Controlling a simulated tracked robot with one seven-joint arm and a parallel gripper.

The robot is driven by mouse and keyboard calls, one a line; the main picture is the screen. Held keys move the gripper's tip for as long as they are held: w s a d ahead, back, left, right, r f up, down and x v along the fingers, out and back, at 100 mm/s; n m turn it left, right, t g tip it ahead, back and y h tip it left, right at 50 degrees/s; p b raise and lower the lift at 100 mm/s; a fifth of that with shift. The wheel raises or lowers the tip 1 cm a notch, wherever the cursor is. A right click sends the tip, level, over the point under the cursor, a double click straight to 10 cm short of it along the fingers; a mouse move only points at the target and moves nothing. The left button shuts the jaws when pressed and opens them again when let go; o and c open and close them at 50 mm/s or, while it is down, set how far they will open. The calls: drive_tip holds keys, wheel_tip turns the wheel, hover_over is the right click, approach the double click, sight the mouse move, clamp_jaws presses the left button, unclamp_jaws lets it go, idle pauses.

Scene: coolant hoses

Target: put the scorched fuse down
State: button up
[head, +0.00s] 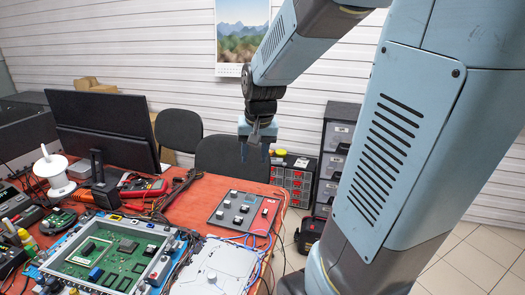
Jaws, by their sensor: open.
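My gripper (255,151) hangs in the air above the back right part of the red workbench (186,203), pointing down. Its jaws are open, and I see nothing held between them. I cannot pick out a scorched fuse in this view; small parts on the bench are too small to tell.
A framed green circuit board (107,259) and a light grey plate (212,273) with blue cables lie in front. A monitor (104,128) and white spool (54,172) stand left. Chairs (232,155) and drawer units (340,135) are behind.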

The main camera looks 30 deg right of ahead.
drive_tip(key=s+a+r+n+t, duration=0.1)
drive_tip(key=s+a+r+n, duration=0.1)
drive_tip(key=s+r, duration=0.2)
drive_tip(key=s+a+r+n+t, duration=0.1)
drive_tip(key=s+r, duration=0.3)
drive_tip(key=s, duration=0.6)
drive_tip(key=shift+a+r+n+t, duration=0.25)
drive_tip(key=shift+a+n+t, duration=0.15)
drive_tip(key=shift+a+n, duration=0.4)
